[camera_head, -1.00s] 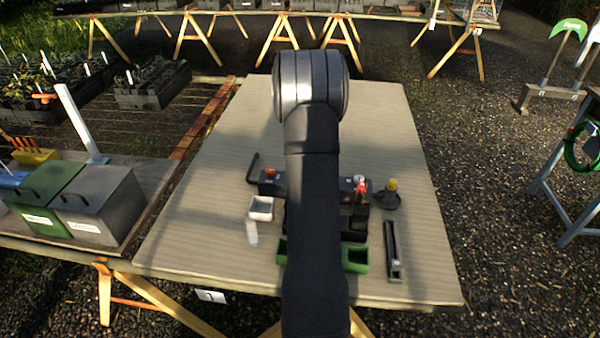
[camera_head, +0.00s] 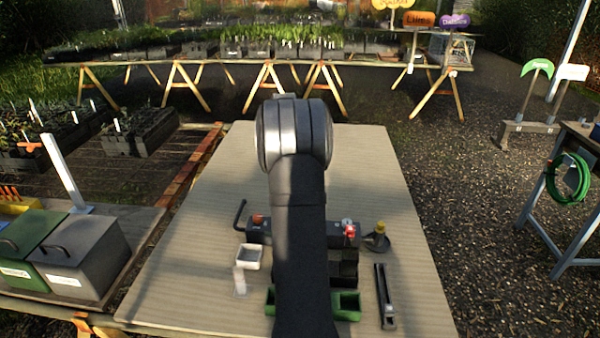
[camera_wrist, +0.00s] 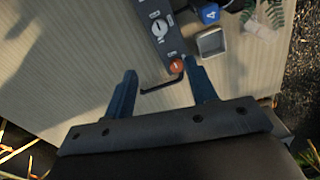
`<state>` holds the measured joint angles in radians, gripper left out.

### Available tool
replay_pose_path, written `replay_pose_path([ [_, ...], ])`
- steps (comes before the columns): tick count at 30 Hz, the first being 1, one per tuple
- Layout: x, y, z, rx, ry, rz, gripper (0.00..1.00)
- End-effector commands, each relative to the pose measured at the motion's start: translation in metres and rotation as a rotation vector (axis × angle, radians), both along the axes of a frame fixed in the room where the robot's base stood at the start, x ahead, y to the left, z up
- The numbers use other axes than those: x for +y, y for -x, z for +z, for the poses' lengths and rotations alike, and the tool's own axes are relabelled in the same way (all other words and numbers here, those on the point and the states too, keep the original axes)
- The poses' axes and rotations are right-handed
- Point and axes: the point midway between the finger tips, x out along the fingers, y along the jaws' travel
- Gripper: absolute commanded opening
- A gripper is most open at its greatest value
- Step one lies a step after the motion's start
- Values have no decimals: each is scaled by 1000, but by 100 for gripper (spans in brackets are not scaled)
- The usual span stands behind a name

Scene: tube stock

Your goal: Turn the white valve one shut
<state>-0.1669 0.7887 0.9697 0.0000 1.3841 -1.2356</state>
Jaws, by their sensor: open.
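In the wrist view a white round valve knob (camera_wrist: 160,27) with a pointer sits on a dark panel (camera_wrist: 152,12), beyond my fingertips. An orange knob (camera_wrist: 177,65) is at the panel's near end, close to my right-hand finger. The pointer's exact setting is too small to read. My gripper (camera_wrist: 159,66) is open, with nothing held between its fingers. In the head view the panel (camera_head: 262,233) is partly hidden behind my arm, with the orange knob (camera_head: 258,219) at its left end. The white knob and my fingers cannot be made out there.
A bent black rod (camera_wrist: 160,86) lies by the panel's orange end, near my fingers. A white square cup (camera_wrist: 211,42) stands beside the panel. The table's far part (camera_head: 220,165) is clear.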

Motion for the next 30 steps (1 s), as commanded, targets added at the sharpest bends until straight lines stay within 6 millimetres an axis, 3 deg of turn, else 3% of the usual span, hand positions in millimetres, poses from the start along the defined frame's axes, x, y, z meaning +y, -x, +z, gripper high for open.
replay_pose_path([
  [7,0,0,-23,2,1,-29,52],
  [22,0,1,-131,3,1,-28,52],
  [30,0,0,-168,-1,0,-27,52],
])
